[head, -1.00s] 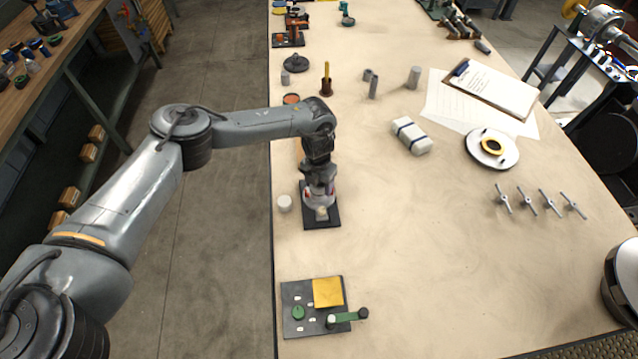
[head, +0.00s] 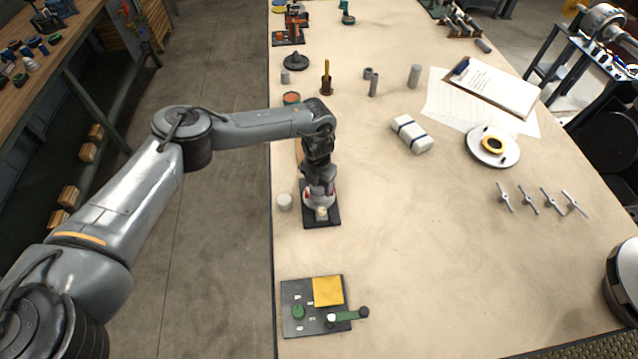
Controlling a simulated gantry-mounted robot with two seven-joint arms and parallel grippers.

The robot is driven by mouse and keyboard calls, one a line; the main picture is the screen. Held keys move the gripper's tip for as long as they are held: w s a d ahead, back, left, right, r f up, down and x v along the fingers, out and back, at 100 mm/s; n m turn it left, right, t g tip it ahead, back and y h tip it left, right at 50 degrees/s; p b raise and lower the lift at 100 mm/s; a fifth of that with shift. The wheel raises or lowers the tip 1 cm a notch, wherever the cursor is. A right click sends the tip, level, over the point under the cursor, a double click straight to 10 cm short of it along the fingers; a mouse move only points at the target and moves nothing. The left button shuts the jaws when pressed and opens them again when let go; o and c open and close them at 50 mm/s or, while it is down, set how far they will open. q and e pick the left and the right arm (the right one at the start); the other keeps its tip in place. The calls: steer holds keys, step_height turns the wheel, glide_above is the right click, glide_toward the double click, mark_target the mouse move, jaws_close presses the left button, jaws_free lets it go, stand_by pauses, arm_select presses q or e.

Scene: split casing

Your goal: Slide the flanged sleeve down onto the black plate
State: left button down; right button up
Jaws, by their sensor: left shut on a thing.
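The black plate (head: 331,222) lies on the tan bench near its left edge, in the middle of the head view. My left gripper (head: 320,190) points down over the plate and is shut on a pale flanged sleeve (head: 320,203). The gripper and wrist hide much of the sleeve. A small cream part shows at the front of the sleeve, just above the plate. I cannot tell whether the sleeve touches the plate. My right gripper is not in view.
A white cylinder (head: 285,201) stands just left of the plate. A grey board (head: 297,324) with a yellow square lies nearer. A wrapped white block (head: 411,134), a round white dish (head: 478,153) and several grey T-handled pins (head: 527,201) lie right. The bench between is clear.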

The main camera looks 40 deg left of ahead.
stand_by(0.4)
arm_select(q)
steer(key=shift+c, duration=1)
jaws_free()
steer(key=shift+w, duration=0.1)
steer(key=shift+f, duration=0.1)
steer(key=shift+f, duration=0.1)
steer(key=shift+r+p, duration=2.05)
steer(key=shift+r, duration=0.55)
